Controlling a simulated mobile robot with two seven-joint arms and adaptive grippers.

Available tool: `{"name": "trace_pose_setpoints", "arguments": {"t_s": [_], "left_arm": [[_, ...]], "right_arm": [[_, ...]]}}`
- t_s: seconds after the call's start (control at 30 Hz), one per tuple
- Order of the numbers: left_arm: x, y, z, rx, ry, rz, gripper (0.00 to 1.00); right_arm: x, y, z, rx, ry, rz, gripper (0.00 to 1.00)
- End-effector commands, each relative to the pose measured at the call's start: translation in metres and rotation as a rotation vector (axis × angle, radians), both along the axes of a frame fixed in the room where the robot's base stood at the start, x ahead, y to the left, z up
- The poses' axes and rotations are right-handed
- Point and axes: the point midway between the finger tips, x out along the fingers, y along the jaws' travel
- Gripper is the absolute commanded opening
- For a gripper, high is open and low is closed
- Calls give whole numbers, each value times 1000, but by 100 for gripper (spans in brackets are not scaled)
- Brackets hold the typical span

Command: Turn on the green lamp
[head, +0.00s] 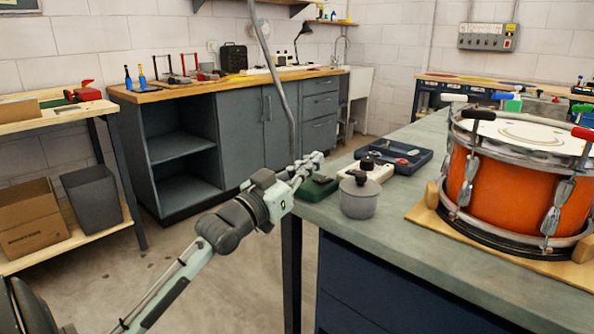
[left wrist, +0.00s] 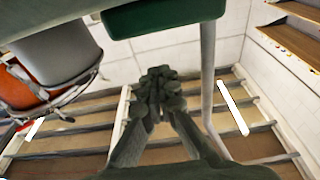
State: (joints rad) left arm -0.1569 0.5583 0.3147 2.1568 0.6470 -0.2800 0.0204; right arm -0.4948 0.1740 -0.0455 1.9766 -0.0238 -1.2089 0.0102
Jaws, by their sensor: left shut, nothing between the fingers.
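The green lamp base (head: 318,187) sits at the near left corner of the grey bench. A tall grey stem (head: 284,98) rises by it and leaves the top of the head view; the lamp's head is out of view. My left gripper (head: 316,158) is shut and empty, close to the stem and base; I cannot tell whether it touches either. In the left wrist view the green base (left wrist: 165,16) is at the top, the stem (left wrist: 207,85) is right of the shut fingers (left wrist: 158,75). No switch can be made out. My right gripper is not in view.
A grey lidded pot (head: 358,199), a white box with a dark knob (head: 371,172) and a blue tray (head: 393,155) stand near the base. An orange drum (head: 505,190) fills the bench's right. Open floor (head: 235,285) lies left of the bench.

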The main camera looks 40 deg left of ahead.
Motion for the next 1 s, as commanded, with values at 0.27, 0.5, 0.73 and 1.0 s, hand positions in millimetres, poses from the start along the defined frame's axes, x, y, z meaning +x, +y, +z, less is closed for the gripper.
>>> {"name": "trace_pose_setpoints", "arguments": {"t_s": [0.27,0.5,0.73,1.0], "left_arm": [[3,0,-29,0,3,1,0],[1,0,-39,1,0,0,0],[1,0,-39,1,0,0,0],[0,0,-47,0,2,0,0]], "right_arm": [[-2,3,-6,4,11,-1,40],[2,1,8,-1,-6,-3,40],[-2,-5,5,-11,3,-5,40],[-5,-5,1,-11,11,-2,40]]}}
